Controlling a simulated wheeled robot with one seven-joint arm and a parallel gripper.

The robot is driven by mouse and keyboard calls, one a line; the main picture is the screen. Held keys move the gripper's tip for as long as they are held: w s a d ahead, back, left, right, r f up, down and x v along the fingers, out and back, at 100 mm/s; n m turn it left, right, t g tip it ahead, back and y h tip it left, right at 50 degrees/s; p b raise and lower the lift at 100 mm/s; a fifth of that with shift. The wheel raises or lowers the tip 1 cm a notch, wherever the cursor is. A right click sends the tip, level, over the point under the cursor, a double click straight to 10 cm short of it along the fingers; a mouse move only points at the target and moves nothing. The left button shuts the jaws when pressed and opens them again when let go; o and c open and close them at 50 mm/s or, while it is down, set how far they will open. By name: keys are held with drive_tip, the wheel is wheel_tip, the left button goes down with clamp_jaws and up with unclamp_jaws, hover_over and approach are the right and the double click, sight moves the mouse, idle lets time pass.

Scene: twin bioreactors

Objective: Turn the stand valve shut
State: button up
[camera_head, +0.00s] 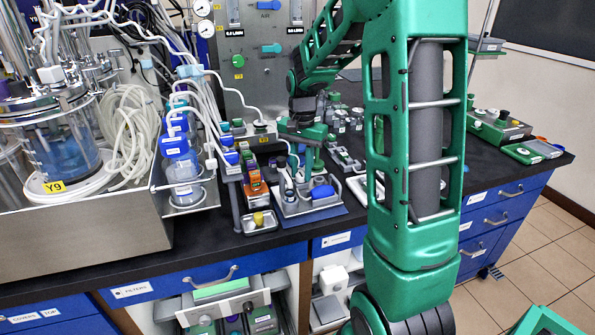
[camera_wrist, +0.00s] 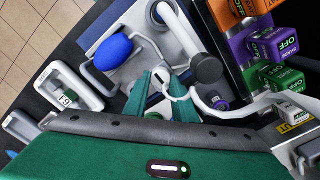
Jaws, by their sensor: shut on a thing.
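In the wrist view my gripper (camera_wrist: 158,82) points down with its two green fingers close together. A small pale piece (camera_wrist: 158,77) shows between the fingertips, and the fingers are shut on it. It seems to be the stand valve, but the fingers hide most of it and I cannot tell its angle. A thin white tube runs from beside the fingertips to the right. In the head view my gripper (camera_head: 310,157) is low over the bench, behind the grey tray, and its fingertips are too small there to show the grip.
A grey tray (camera_head: 300,208) with a blue bulb (camera_wrist: 113,50) stands close by. A dark round cap (camera_wrist: 206,68) on a white post is just right of my fingers. Orange (camera_wrist: 232,12), purple (camera_wrist: 262,48) and green (camera_wrist: 282,76) blocks marked OFF stand farther right.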

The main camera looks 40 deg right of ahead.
sight(301, 173)
drive_tip(key=o, duration=1)
drive_tip(key=shift+o, duration=0.2)
wheel_tip(301, 173, up, 11)
drive_tip(key=shift+f, duration=0.15)
drive_tip(key=s+a+f+n, duration=0.1)
drive_tip(key=s+f+n, duration=0.2)
drive_tip(key=s, duration=1.1)
drive_tip(key=s+a+f+n, duration=0.2)
drive_tip(key=s+f, duration=0.1)
drive_tip(key=s, duration=1.2)
drive_tip(key=shift+s+f+n, duration=0.15)
drive_tip(key=shift+s+n, duration=0.1)
drive_tip(key=shift+n, duration=0.15)
